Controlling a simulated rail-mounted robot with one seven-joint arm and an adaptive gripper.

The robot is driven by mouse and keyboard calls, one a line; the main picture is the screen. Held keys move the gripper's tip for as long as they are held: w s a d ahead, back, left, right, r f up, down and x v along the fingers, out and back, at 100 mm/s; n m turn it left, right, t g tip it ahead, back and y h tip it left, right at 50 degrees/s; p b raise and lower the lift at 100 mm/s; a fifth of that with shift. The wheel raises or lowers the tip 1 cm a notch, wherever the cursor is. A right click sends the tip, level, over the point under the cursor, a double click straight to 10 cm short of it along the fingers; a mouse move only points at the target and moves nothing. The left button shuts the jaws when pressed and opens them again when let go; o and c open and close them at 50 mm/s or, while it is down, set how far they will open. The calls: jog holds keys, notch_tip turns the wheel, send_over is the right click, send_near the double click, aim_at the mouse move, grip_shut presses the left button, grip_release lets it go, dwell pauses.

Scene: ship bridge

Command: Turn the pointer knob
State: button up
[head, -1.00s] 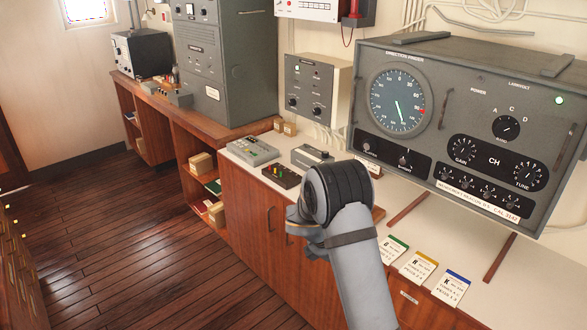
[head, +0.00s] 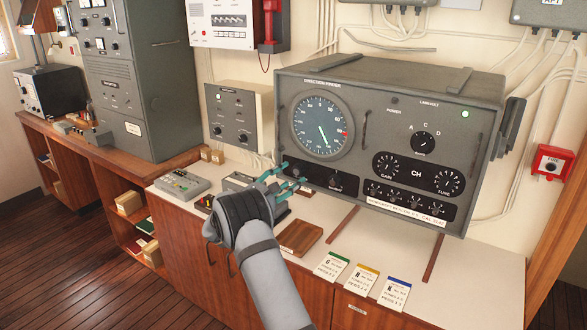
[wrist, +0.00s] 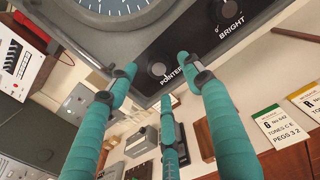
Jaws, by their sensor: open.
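The pointer knob (wrist: 158,68) is a small dark round knob on the lower black strip of the grey direction finder (head: 447,85). The label POINTER sits beside it in the wrist view. In the head view my fingers partly cover that spot. My gripper (wrist: 158,82) has three teal fingers, open and empty. Its fingertips spread around the knob in the wrist view, apparently short of gripping it; I cannot tell whether any touches the panel. In the head view my gripper (head: 284,180) is at the panel's lower left corner. The round dial (head: 322,124) has a green needle pointing down and slightly right.
The BRIGHT knob (head: 335,181) is close to the right of the pointer knob. Several cards (head: 364,284) lie at the front. A grey wall unit (head: 233,118) is to the left.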

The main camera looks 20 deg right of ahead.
aim_at(296, 173)
jog(key=p+x, duration=0.1)
jog(key=x, duration=0.1)
jog(key=shift+w+d+r, duration=0.1)
jog(key=shift+d+r, duration=0.05)
jog(key=shift+d, duration=0.1)
jog(key=shift+w+d, duration=0.35)
jog(key=shift+w, duration=0.05)
jog(key=shift+d, duration=0.2)
jog(key=shift+c, duration=0.3)
jog(key=c, duration=1.1)
jog(key=shift+f+b, duration=0.3)
